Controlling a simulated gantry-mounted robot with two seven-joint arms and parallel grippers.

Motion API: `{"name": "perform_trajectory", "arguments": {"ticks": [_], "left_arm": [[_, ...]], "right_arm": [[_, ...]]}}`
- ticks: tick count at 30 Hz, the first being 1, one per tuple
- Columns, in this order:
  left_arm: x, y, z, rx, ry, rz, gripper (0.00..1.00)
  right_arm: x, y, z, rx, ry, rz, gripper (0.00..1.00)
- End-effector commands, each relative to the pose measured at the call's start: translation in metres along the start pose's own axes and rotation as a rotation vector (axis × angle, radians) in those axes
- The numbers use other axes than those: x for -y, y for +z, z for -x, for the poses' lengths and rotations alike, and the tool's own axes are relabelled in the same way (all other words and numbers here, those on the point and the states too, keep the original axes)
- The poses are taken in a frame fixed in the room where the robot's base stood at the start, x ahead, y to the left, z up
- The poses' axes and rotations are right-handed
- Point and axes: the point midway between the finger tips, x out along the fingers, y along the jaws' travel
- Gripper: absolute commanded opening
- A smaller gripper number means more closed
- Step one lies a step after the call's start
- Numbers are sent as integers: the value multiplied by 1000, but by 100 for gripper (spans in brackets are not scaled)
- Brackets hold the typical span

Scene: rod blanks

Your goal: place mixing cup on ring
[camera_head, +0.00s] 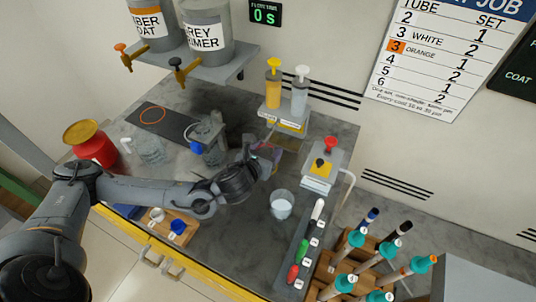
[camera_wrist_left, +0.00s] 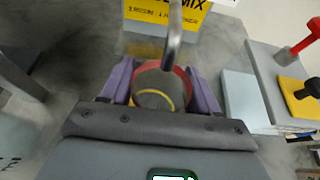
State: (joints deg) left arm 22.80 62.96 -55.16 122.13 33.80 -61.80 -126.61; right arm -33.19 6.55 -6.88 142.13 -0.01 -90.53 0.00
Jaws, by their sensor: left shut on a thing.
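My left gripper (camera_head: 268,153) is over the bench, in front of the pump stand (camera_head: 285,119). In the left wrist view, its purple fingers (camera_wrist_left: 162,87) are shut on a round cup (camera_wrist_left: 150,84) with a red rim. A yellow ring-shaped line shows within the cup's outline; I cannot tell whether it is on the cup or below it. A curved metal spout (camera_wrist_left: 174,40) hangs over the cup. In the head view the gripper mostly hides the held cup. An orange ring (camera_head: 152,115) lies on a dark mat (camera_head: 174,123) at the back left. My right gripper is not in view.
A clear cup (camera_head: 281,205) stands right of my arm, near a pen tray (camera_head: 292,254). A box with a red knob (camera_head: 330,144) is behind it. Glass vessels (camera_head: 150,150) stand left. Teal-capped rods (camera_head: 388,250) fill a rack front right.

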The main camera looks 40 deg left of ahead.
Motion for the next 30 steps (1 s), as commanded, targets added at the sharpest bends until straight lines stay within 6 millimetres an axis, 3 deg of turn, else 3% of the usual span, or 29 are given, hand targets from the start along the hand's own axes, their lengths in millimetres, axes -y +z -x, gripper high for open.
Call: {"name": "perform_trajectory", "arguments": {"ticks": [3,6,10,24,25,30], "left_arm": [[-1,2,-8,-3,2,2,33],[0,-17,-15,-4,0,2,33],[0,-29,-20,-2,0,2,33],[0,-35,-22,-1,0,1,33],[0,-34,-22,-1,0,1,64],[0,-33,-21,-2,0,1,86]], "right_arm": [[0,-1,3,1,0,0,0],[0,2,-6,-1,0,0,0],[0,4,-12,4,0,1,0],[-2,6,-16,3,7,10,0],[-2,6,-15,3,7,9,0],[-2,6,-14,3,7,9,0]]}}
